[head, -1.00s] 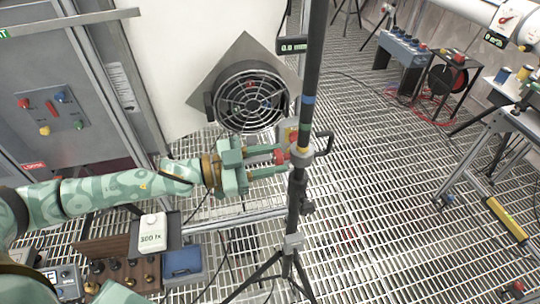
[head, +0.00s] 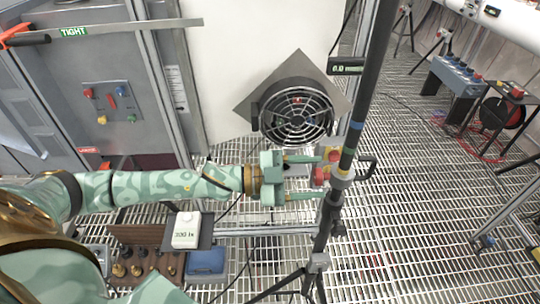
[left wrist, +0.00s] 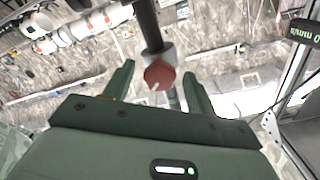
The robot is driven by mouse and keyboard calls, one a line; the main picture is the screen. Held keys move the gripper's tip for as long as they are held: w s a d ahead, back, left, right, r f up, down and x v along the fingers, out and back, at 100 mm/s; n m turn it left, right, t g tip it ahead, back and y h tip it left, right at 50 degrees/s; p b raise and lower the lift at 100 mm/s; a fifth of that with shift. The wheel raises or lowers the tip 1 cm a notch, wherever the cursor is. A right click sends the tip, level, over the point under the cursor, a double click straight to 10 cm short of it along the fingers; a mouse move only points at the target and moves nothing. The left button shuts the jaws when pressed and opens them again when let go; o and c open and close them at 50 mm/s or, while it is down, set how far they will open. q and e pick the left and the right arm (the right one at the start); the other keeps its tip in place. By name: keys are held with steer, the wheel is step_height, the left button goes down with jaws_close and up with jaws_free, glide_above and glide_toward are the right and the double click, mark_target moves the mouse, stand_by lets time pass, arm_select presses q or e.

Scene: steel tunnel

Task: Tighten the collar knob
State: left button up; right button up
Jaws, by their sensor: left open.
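The collar knob (head: 320,176) is red and sits on the grey collar (head: 342,176) around a dark upright pole. In the left wrist view the knob (left wrist: 159,75) shows a pale line on its face, with the pole rising behind it. My left gripper (head: 319,177) is open, coming in level from the left, one finger on either side of the knob. In the left wrist view its fingertips (left wrist: 159,72) flank the knob with gaps showing on both sides, so it is not gripped. My right gripper is not in view.
A caged round fan (head: 296,116) stands just behind the gripper. The pole's tripod legs (head: 318,262) spread below.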

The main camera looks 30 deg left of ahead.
arm_select(q)
steer(key=p+v, duration=0.1)
steer(key=v, duration=1.5)
steer(key=shift+p, duration=0.35)
steer(key=shift+s+a, duration=0.1)
steer(key=shift+a, duration=0.05)
